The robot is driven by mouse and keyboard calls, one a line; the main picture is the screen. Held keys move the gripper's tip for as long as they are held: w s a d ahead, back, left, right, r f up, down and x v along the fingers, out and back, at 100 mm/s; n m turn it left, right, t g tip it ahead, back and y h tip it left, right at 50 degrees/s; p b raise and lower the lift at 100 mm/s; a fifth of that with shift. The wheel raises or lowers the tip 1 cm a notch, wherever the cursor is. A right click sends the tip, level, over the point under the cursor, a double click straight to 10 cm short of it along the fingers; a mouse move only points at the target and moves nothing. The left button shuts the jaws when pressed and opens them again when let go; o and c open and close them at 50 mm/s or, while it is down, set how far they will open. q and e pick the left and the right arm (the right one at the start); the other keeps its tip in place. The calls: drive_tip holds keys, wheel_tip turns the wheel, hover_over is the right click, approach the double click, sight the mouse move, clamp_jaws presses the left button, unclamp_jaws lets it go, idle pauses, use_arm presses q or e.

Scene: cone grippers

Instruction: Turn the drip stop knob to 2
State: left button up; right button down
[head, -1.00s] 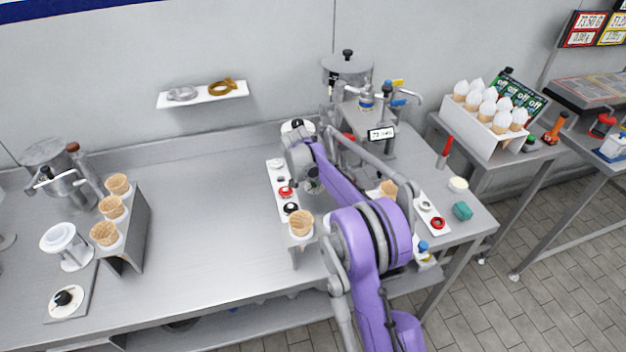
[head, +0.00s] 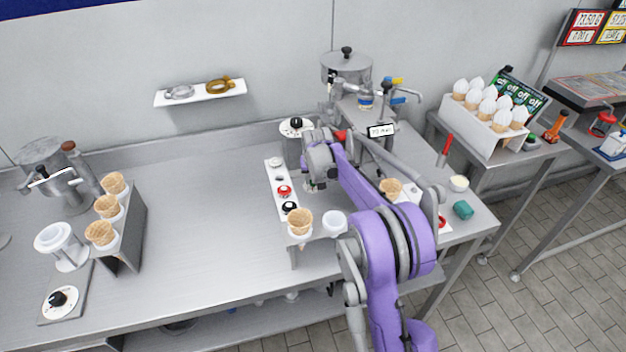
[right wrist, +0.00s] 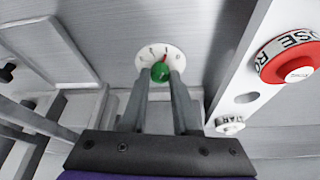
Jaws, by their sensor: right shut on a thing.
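A green knob (right wrist: 160,72) sits on a round white dial (right wrist: 147,58) in the right wrist view. Small dark marks ring the dial; I cannot read them with certainty. My right gripper (right wrist: 161,82) has its two fingers on either side of the knob, shut on it. In the head view my right gripper (head: 312,186) is low over the bench beside the white button strip, partly covered by my purple arm. The green knob cannot be made out there. My left gripper is not in view.
A red button (right wrist: 299,58) stands close right of my fingers. The white strip (head: 272,180) carries several buttons. A cone holder with a wafer cone (head: 300,221) stands in front. A black-knobbed dial (head: 296,127) is behind.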

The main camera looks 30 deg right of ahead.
drive_tip(key=shift+n, duration=0.6)
drive_tip(key=c, duration=0.7)
unclamp_jaws()
drive_tip(key=shift+o, duration=0.2)
drive_tip(key=d+v, duration=0.1)
drive_tip(key=v, duration=0.6)
drive_tip(key=shift+s+a+r, duration=0.15)
drive_tip(key=shift+a+r, duration=0.1)
drive_tip(key=shift+a, duration=0.1)
